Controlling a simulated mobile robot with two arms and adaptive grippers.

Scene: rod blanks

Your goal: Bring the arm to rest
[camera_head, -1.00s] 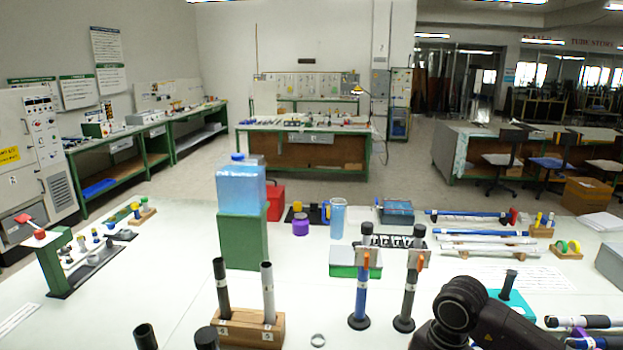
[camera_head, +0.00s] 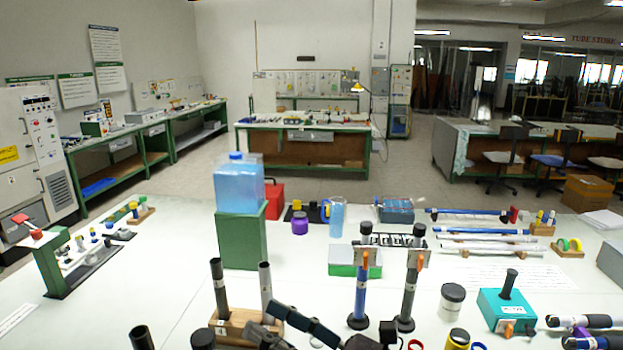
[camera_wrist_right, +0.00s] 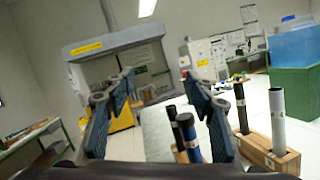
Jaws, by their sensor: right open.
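My right gripper (camera_head: 258,318) is low in the head view, just in front of the wooden block (camera_head: 207,330) that holds two upright rods, a dark one (camera_head: 219,287) and a grey-topped one (camera_head: 265,284). It hides part of the block. In the right wrist view the two fingers of my right gripper (camera_wrist_right: 158,85) stand wide apart with nothing held between them. The block (camera_wrist_right: 262,150) and its rods show right of the fingers there. More dark-topped rods (camera_wrist_right: 187,138) show behind and between the fingers. My left gripper is not in view.
Two upright rods on round bases, one blue (camera_head: 361,285) and one dark (camera_head: 409,285), stand right of the gripper. A blue container (camera_head: 239,188) sits on a green stand (camera_head: 242,242). A teal block (camera_head: 506,310) and white jar (camera_head: 452,297) stand right.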

